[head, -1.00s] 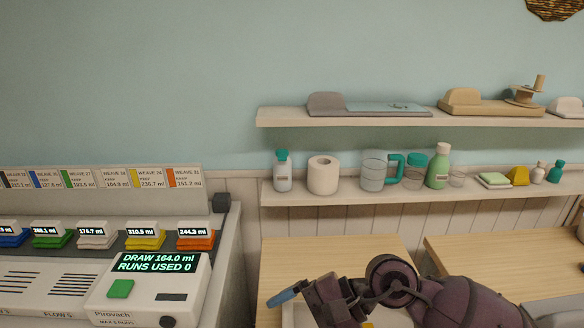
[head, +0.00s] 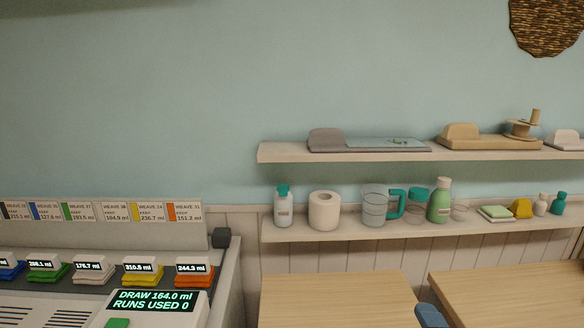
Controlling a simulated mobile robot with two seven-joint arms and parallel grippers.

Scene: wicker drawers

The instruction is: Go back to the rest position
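A blue fingertip (head: 432,316), which appears to belong to my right gripper, pokes up at the bottom edge, right of centre, in front of the gap between the two wooden tops. The rest of that gripper and its arm are below the picture, so its opening is hidden. My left gripper is out of view. No held object shows.
A dispenser with a lit display (head: 152,300) and several coloured pads stands at the lower left. Wooden tops (head: 335,300) lie at the lower right. A lower shelf (head: 330,230) holds bottles, a paper roll and jugs; an upper shelf (head: 290,152) is above it.

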